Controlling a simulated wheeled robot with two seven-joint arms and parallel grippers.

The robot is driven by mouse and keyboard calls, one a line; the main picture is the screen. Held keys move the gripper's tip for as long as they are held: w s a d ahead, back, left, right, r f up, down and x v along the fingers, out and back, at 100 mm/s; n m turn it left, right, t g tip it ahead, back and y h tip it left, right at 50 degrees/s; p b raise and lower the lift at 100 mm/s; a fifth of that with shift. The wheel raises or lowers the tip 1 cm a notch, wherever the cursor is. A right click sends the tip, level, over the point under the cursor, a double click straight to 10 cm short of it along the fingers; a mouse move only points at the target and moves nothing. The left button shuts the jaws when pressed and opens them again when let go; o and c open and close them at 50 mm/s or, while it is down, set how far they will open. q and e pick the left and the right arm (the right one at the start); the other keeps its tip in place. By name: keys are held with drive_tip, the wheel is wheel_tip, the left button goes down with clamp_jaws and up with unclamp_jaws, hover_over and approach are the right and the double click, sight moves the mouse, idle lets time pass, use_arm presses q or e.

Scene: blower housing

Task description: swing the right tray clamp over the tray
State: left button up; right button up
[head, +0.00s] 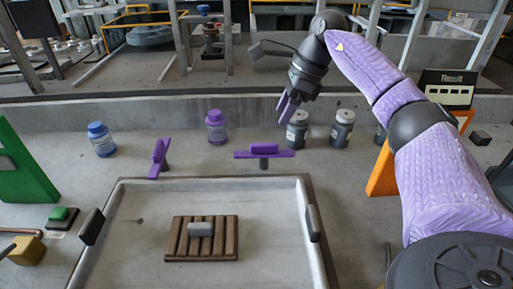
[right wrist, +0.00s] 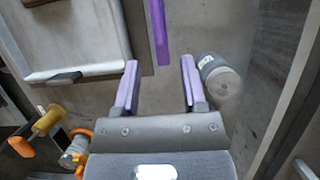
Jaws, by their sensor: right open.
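The right tray clamp (head: 264,154) is a purple bar with a raised purple grip on a short dark post. It stands just behind the tray's far edge, its bar roughly parallel to that edge. The grey tray (head: 303,190) lies in front of it. A second purple clamp (head: 158,158) stands further left, its bar at an angle. My right gripper (head: 285,108) is open and empty, behind and above the right clamp. In the right wrist view, the purple bar (right wrist: 160,32) lies beyond the open fingers (right wrist: 161,84), apart from them. My left gripper is not in view.
A brown slatted block (head: 202,252) with a grey handle lies in the tray. Grey-lidded jars (head: 297,130) stand close to my right gripper; one jar (right wrist: 221,77) shows beside its right finger. Purple (head: 215,128) and blue (head: 101,140) bottles stand left. An orange stand (head: 381,174) is at right.

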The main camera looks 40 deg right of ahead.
sight(266, 143)
drive_tip(key=b+x, duration=0.3)
drive_tip(key=x, duration=0.5)
drive_tip(key=shift+f+b, duration=0.1)
drive_tip(key=shift+b, duration=0.2)
drive_tip(key=shift+w+a+f, duration=0.15)
drive_tip(key=shift+a+f, duration=0.1)
drive_tip(key=shift+f, duration=0.2)
drive_tip(key=shift+c, duration=0.4)
drive_tip(key=c, duration=0.5)
clamp_jaws()
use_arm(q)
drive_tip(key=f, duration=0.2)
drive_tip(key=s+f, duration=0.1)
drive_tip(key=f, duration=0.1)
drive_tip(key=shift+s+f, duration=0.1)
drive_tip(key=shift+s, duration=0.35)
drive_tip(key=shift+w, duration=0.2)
